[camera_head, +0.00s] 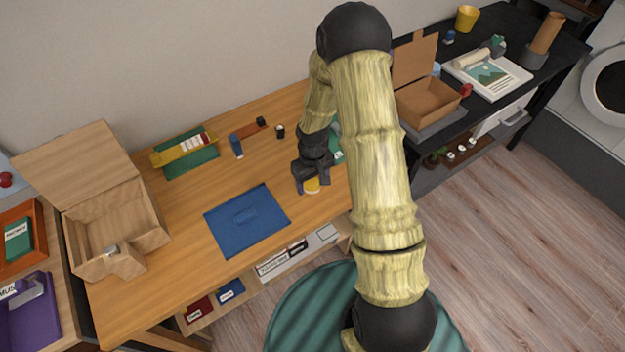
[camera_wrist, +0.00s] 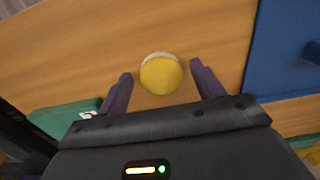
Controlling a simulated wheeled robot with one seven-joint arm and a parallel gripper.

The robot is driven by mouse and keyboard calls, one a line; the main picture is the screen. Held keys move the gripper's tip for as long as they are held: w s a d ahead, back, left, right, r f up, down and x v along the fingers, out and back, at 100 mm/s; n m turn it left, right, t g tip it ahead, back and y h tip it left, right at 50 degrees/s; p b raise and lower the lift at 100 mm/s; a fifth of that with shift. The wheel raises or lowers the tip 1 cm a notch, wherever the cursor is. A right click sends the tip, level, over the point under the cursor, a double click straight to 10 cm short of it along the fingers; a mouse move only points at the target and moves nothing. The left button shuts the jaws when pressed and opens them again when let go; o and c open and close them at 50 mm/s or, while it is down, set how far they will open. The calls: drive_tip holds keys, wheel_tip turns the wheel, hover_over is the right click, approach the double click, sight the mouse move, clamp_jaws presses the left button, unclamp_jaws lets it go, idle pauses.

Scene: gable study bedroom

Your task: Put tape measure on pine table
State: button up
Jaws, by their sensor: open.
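A small round yellow thing with a pale rim, which looks like the tape measure (camera_head: 312,186), is at the front right of the wooden table, taken as the pine table (camera_head: 196,223). In the wrist view the yellow tape measure (camera_wrist: 161,74) lies over the bare wood (camera_wrist: 95,45) between my two fingers, with gaps on both sides. My gripper (camera_head: 308,177) is open and low over the table, pointing down around it. In the head view my gripper partly hides the tape measure.
A blue mat (camera_head: 247,222) lies left of my gripper. An open wooden box (camera_head: 115,225) stands at the table's left end. A green mat with a yellow item (camera_head: 183,150) and a blue block (camera_head: 236,146) are further back. A black desk (camera_head: 520,50) stands to the right.

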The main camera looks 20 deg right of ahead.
sight(312, 184)
drive_tip(key=shift+r, duration=0.1)
drive_tip(key=shift+a+r, duration=0.1)
drive_tip(key=shift+r, duration=0.4)
wheel_tip(312, 184, up, 11)
drive_tip(key=shift+r, duration=0.15)
idle(0.3)
drive_tip(key=s+r+m+t, duration=0.1)
drive_tip(key=s+r, duration=0.3)
drive_tip(key=s, duration=0.3)
drive_tip(key=s+r+m+t, duration=0.1)
drive_tip(key=s+r+m, duration=0.1)
drive_tip(key=s+r, duration=0.2)
drive_tip(key=s, duration=0.3)
drive_tip(key=shift+s+r+m+t, duration=0.15)
drive_tip(key=shift+r+m+t, duration=0.15)
